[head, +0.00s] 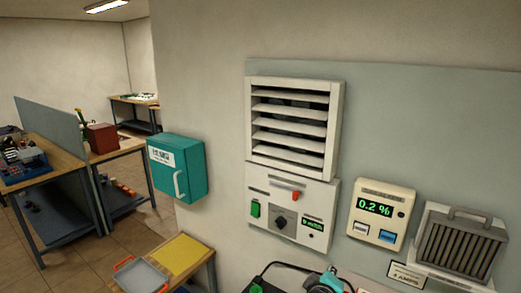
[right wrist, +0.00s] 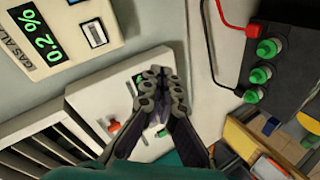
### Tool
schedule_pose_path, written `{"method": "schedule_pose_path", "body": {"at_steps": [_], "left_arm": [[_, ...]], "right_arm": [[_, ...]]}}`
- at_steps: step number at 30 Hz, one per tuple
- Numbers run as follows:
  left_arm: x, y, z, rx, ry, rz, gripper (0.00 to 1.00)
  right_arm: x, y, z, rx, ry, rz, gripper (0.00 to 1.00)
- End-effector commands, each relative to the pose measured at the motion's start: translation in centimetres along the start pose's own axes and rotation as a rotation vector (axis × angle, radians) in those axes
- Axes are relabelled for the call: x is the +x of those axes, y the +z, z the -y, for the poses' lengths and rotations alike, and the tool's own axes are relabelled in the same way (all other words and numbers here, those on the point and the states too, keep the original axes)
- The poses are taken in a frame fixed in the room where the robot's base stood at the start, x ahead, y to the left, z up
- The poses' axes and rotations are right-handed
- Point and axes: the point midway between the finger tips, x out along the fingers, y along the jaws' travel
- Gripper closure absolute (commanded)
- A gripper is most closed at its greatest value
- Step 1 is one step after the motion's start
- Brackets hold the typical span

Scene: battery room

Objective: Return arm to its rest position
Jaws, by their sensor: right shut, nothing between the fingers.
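My right gripper (right wrist: 160,78) is shut and empty in the right wrist view, its dark fingers together in front of the white control panel (right wrist: 132,95). How far the fingertips are from the panel is hard to judge. In the head view a small teal and dark part of my right gripper (head: 327,281) shows at the bottom edge, below the control panel (head: 262,222). The panel has a green switch, a dark knob, a red-orange lever and a green display. My left gripper is in neither view.
A louvred vent (head: 294,92) is above the panel. A gas meter (head: 382,213) reads 0.2 %, beside a grey finned unit (head: 461,246). A teal cabinet (head: 177,186) hangs at left. A black box (right wrist: 290,75) with green knobs and cables is near my right gripper.

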Motion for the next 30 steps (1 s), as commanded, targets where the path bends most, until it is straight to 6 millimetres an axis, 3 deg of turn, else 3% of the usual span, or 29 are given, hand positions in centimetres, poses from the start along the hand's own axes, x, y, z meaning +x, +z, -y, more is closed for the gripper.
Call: {"method": "schedule_pose_path", "body": {"at_steps": [1, 6, 12, 18, 30], "left_arm": [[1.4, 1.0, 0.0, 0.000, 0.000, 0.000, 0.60], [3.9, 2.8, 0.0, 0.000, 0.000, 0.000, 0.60], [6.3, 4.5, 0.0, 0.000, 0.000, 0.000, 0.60], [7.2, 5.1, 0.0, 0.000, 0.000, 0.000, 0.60], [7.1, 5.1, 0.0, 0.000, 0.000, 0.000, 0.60]], "right_arm": [[-0.2, 3.1, 1.6, 0.074, -0.049, 0.038, 1.00], [-2.8, 10.4, 6.9, 0.345, -0.241, 0.149, 1.00], [-6.3, 15.3, 13.4, 0.620, -0.437, 0.232, 1.00], [-8.3, 16.6, 16.6, 0.759, -0.539, 0.261, 1.00], [-8.7, 16.5, 16.9, 0.778, -0.554, 0.263, 1.00]]}}
